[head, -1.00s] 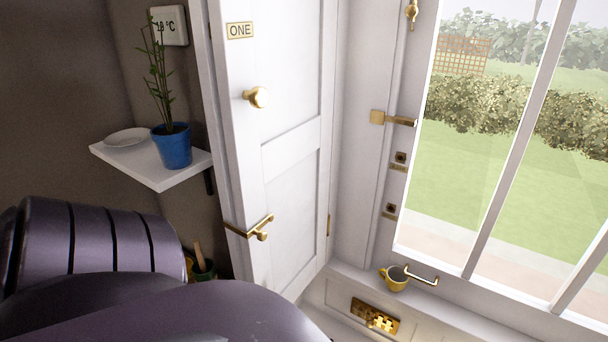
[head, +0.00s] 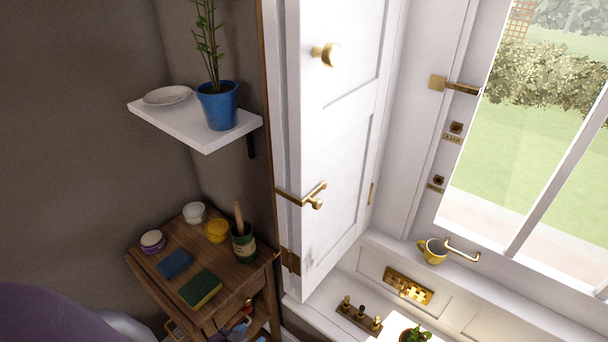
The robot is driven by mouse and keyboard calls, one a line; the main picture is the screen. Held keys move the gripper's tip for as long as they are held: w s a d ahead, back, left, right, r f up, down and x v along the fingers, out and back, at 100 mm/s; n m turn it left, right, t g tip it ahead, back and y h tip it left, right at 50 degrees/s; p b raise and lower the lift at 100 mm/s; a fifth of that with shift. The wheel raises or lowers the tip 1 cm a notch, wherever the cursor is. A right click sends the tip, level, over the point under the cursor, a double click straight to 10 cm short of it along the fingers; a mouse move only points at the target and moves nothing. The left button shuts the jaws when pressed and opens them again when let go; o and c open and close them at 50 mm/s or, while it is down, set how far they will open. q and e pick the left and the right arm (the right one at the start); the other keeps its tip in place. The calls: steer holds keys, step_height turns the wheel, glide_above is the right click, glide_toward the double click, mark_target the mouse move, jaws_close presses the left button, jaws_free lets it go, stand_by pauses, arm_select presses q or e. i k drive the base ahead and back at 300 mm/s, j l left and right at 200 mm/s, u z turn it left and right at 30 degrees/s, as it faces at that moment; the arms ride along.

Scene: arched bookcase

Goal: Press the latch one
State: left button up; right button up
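The white door (head: 330,130) stands in the middle of the head view; no ONE label shows on it now. A brass latch (head: 303,196) with a bar and small knob sits at the door's left edge, about mid-height in the picture. A round brass knob (head: 327,55) is higher on the same door. Neither gripper is in view.
A white shelf (head: 195,128) with a blue plant pot (head: 218,106) juts out left of the door. Below it stands a wooden table (head: 238,278) with sponges and small pots.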

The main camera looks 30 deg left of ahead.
mark_target(317, 203)
steer(key=u, duration=0.7)
